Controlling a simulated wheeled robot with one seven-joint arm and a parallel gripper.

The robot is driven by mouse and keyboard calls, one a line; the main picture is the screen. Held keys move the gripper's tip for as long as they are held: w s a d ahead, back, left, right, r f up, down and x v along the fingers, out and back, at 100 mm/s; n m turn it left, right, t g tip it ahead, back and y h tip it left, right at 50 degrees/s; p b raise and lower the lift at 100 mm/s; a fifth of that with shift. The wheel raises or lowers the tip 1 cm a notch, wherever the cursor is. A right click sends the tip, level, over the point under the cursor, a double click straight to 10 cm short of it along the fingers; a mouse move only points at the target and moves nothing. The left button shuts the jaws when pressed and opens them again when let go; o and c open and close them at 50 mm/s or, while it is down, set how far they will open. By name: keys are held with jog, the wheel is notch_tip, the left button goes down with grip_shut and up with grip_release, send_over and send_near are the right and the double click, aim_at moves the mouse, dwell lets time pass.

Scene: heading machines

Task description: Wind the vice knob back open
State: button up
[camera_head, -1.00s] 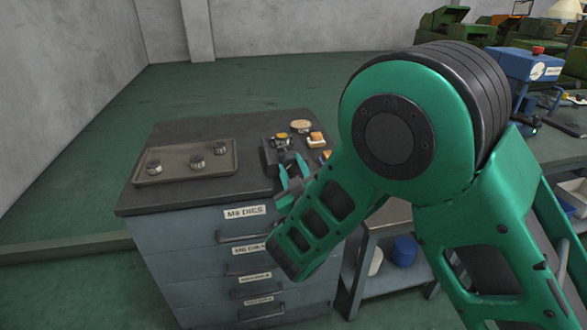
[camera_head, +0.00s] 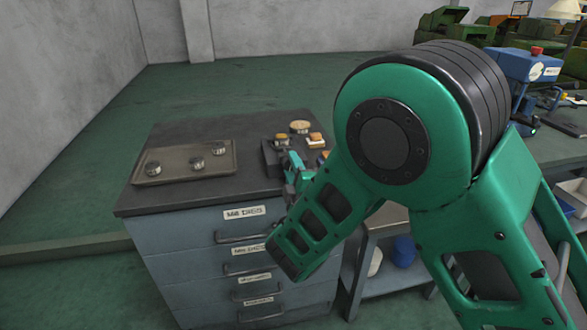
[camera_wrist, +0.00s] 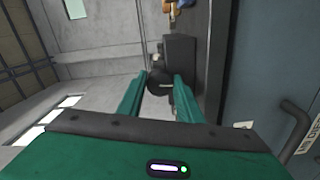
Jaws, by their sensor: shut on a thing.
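The dark vice (camera_head: 268,157) sits at the right end of the cabinet top, partly hidden behind my arm. It also shows in the wrist view (camera_wrist: 181,58). Its round black knob (camera_wrist: 159,84) faces my gripper (camera_wrist: 160,78), with one green finger on each side of it. My gripper is shut on the knob. In the head view my gripper (camera_head: 292,170) is at the near side of the vice, and the knob is hidden there.
A round tan-topped item (camera_head: 300,127) and an orange-topped block (camera_head: 316,139) stand behind the vice. Labelled drawers (camera_head: 245,232) face front. A low shelf is at right.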

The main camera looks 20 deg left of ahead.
jog(key=shift+d+n, duration=0.15)
jog(key=shift+n, duration=0.25)
jog(key=shift+f, duration=0.1)
jog(key=o, duration=1)
jog(key=shift+o, duration=0.2)
jog(key=v, duration=1)
jog(key=shift+s, duration=0.25)
jog(key=shift+d, duration=0.2)
